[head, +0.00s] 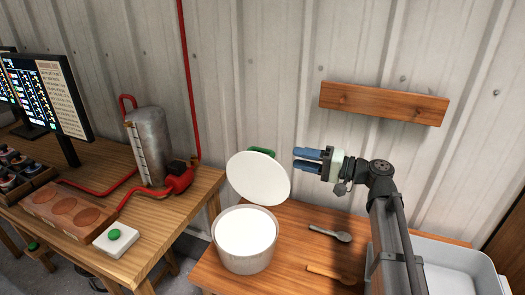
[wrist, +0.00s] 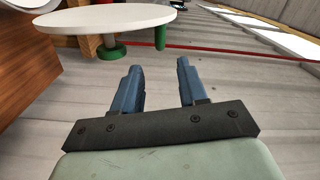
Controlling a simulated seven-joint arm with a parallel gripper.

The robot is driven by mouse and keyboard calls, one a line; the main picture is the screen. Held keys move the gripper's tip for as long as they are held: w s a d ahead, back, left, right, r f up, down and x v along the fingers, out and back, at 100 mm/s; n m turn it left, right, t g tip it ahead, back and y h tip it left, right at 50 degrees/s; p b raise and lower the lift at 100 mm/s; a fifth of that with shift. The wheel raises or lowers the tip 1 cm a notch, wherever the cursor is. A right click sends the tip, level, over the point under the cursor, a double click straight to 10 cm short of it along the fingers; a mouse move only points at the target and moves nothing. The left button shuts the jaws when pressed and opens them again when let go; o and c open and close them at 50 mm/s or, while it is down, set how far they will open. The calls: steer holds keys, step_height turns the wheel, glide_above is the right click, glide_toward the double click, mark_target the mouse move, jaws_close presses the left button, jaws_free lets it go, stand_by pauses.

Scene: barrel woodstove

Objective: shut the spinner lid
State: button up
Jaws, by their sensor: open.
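The spinner (head: 243,252) is a white round tub on the wooden table in the head view. Its white disc lid (head: 258,178) stands raised and tilted up at the back of the tub, with a green piece (head: 262,151) behind its upper edge. My gripper (head: 300,160) has blue fingers, open and empty, just right of the lid's upper edge and apart from it. In the wrist view the open fingers (wrist: 158,80) point toward the lid (wrist: 108,18), which lies ahead and to the left. A green knob (wrist: 113,52) shows beside the lid there.
A spoon (head: 330,232) and a wooden utensil (head: 333,275) lie on the table right of the tub. A grey basin (head: 455,272) is at the right. A wooden wall block (head: 383,103) is above my gripper. A metal tank (head: 150,145) stands on the left table.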

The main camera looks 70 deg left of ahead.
mark_target(263, 151)
steer(key=x, duration=1.2)
steer(key=shift+a, duration=0.1)
steer(key=shift+c, duration=0.4)
steer(key=shift+f, duration=0.15)
jaws_close()
